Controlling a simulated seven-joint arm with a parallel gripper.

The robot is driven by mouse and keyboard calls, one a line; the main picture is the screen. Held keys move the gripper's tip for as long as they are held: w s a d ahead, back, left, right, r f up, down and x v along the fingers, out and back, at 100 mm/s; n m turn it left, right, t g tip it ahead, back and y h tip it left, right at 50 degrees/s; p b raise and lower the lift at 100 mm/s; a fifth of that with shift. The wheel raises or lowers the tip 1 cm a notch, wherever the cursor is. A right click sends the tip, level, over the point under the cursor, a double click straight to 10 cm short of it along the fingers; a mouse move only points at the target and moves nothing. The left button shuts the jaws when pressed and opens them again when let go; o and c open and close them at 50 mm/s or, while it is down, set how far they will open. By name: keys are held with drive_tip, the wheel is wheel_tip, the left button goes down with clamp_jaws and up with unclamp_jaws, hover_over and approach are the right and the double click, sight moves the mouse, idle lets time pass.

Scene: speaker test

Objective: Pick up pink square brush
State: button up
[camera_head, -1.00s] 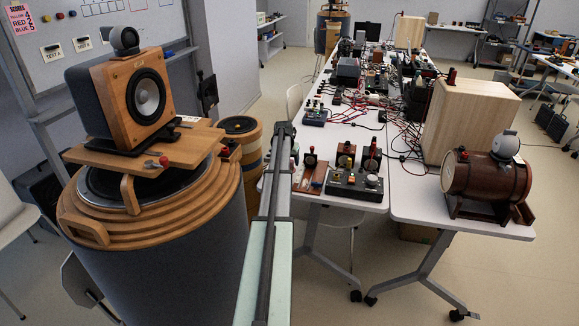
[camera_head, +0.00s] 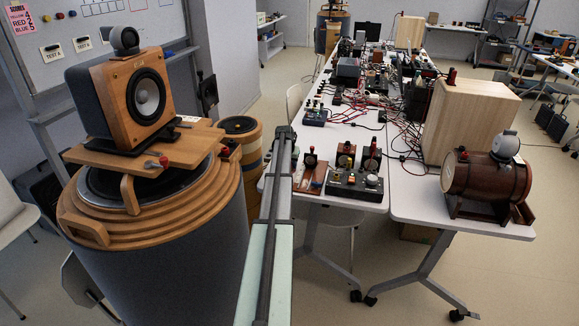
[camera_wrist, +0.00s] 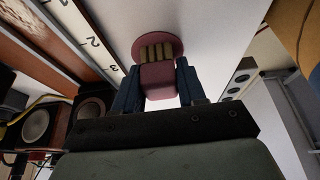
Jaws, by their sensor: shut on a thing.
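The pink brush (camera_wrist: 158,78) is in the upper middle of the wrist view. It has a rounded pink far part and a row of yellowish strips across it, with a pink block nearer to me. My gripper (camera_wrist: 158,66) has one dark blue finger on each side of the brush and is shut on it. I can make out neither my gripper nor the brush in the head view.
A wooden speaker (camera_head: 146,94) stands on a large round cabinet (camera_head: 165,262) at left. A whiteboard (camera_head: 98,32) is behind it. A long table (camera_head: 412,205) at right holds many devices, cables, a wooden box (camera_head: 468,118) and a barrel (camera_head: 484,178). Open floor lies at lower right.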

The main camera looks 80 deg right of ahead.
drive_tip(key=shift+c, duration=0.3)
wheel_tip(320, 180, up, 10)
drive_tip(key=shift+r, duration=0.1)
idle(0.4)
